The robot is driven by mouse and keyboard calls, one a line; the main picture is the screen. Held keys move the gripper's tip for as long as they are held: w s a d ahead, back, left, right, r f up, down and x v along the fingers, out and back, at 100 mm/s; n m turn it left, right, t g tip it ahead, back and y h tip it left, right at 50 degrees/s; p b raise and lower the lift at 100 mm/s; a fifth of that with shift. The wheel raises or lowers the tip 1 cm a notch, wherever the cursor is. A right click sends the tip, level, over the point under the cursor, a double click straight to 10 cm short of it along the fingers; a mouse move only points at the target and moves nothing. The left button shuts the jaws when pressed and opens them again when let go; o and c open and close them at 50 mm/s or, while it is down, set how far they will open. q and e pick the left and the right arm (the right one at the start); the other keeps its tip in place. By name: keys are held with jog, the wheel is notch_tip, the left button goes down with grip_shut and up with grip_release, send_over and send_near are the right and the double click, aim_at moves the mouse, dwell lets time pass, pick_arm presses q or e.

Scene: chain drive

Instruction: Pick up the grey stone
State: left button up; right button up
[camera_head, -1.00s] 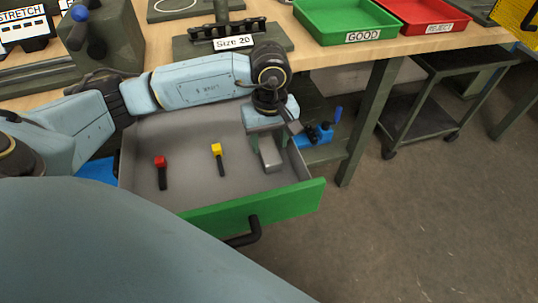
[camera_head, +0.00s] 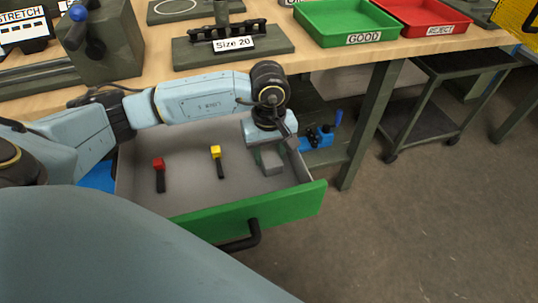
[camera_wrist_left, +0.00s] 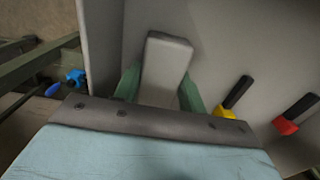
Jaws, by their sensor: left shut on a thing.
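The grey stone (camera_head: 273,166) is a pale grey rectangular bar in the right part of the open drawer (camera_head: 262,211). My left gripper (camera_head: 266,157) reaches down into the drawer from above and is shut on the stone. In the left wrist view, the stone (camera_wrist_left: 167,58) sits between the two green fingers (camera_wrist_left: 160,90), one against each long side, and its far end sticks out beyond them. Whether the stone touches the drawer floor is hard to tell. My right gripper is not in view.
A red-headed tool (camera_head: 159,172) and a yellow-headed tool (camera_head: 217,158) lie in the drawer left of the stone. The workbench (camera_head: 150,85) overhangs its back. A blue vise-like tool (camera_head: 320,137) is beyond its right side. Open floor lies to the right.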

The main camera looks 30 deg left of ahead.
aim_at(269, 152)
pick_arm(q)
jog(key=shift+r, duration=0.2)
notch_tip(269, 152, up, 10)
jog(key=p, duration=0.2)
jog(key=shift+f+p, duration=0.15)
jog(key=shift+p, duration=0.2)
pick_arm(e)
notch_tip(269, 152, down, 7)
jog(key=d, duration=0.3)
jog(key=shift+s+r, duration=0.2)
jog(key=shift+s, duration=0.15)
